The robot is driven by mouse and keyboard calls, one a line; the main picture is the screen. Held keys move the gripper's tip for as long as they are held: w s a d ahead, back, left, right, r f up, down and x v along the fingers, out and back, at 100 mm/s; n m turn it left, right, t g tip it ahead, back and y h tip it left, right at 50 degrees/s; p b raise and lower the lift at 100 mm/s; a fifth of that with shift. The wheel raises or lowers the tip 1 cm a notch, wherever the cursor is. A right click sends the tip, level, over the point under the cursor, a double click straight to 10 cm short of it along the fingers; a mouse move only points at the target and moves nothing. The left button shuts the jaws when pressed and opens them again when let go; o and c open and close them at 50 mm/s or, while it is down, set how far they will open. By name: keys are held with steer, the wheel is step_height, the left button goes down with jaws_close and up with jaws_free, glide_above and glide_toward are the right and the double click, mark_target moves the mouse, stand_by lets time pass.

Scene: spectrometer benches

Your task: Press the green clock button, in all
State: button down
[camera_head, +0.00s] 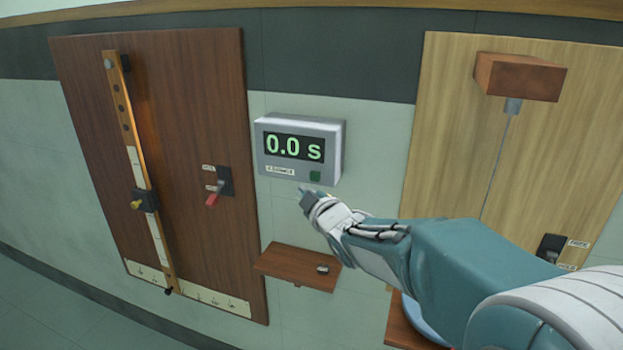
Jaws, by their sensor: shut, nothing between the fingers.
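A grey clock box (330,155) is fixed to the wall in the middle of the view. Its dark display reads "0.0 s" in green. The green clock button (315,176) sits at the lower right of the box's front, beside a small white label. My gripper (303,192) is shut and empty. Its tips are just below and slightly left of the green button in the picture. I cannot tell how far they are from the box's face. The button looks uncovered.
A dark wood panel (190,100) with a brass-coloured bar and a red-handled switch (213,194) is on the left. A small wooden shelf (285,265) holding a small dark object is below the clock. A light wood panel (450,110) with a hanging rod and a switch (550,247) is on the right.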

mark_target(315, 177)
steer(key=w, duration=0.1)
steer(key=w+d, duration=0.1)
steer(key=w, duration=0.1)
stand_by(0.4)
steer(key=shift+d, duration=0.3)
steer(key=shift+a, duration=0.15)
steer(key=shift+w, duration=0.15)
stand_by(0.5)
steer(key=shift+w+d, duration=0.25)
